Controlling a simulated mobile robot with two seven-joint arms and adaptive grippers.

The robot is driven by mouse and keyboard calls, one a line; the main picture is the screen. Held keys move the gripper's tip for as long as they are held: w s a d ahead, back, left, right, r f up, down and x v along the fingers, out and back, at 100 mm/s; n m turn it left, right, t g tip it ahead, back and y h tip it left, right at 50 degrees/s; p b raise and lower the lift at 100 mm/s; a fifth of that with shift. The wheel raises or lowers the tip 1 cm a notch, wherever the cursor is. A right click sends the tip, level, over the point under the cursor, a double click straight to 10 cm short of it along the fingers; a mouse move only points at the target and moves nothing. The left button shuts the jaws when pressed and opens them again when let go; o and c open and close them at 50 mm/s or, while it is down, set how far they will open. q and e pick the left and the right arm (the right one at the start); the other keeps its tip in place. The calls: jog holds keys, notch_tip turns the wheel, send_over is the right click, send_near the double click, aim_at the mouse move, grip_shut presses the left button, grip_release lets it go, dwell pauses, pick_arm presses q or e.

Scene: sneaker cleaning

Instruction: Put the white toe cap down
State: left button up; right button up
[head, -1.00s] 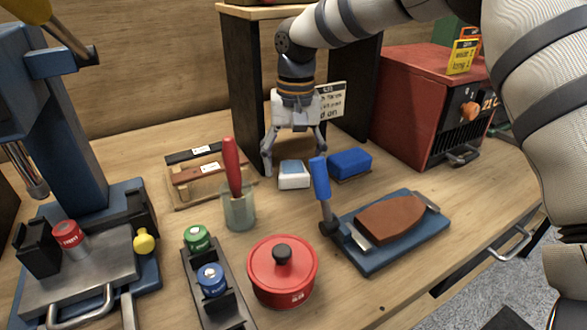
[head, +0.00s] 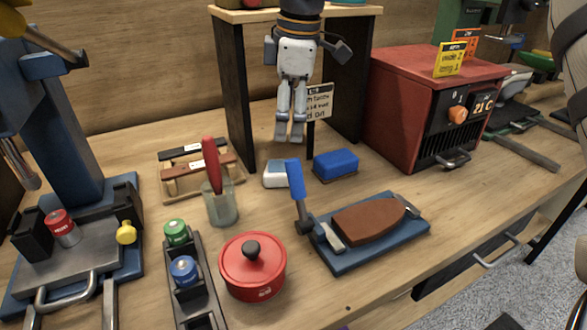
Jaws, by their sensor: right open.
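A small white block with a grey-blue side (head: 275,174) lies on the bench in front of the dark shelf stand. It may be the white toe cap, but I cannot tell for sure; nothing else in view looks like a toe cap. My right gripper (head: 290,135) hangs above and behind this block, apart from it. My left gripper is out of view.
A blue block (head: 336,164) lies right of the white block. A blue-handled tool (head: 296,184) stands beside a blue board (head: 385,240) with a brown sole-shaped piece. A glass jar (head: 221,205), red pot (head: 252,268), wooden rack (head: 181,187) and red heater box (head: 425,105) stand around.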

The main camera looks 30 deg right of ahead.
aim_at(279, 167)
jog(key=shift+n, duration=0.9)
jog(key=f, duration=0.4)
jog(key=w+f, duration=0.1)
jog(key=f, duration=0.3)
jog(key=w+a+f, duration=0.1)
jog(key=f, duration=0.3)
jog(key=shift+w+f, duration=0.15)
jog(key=c, duration=1.4)
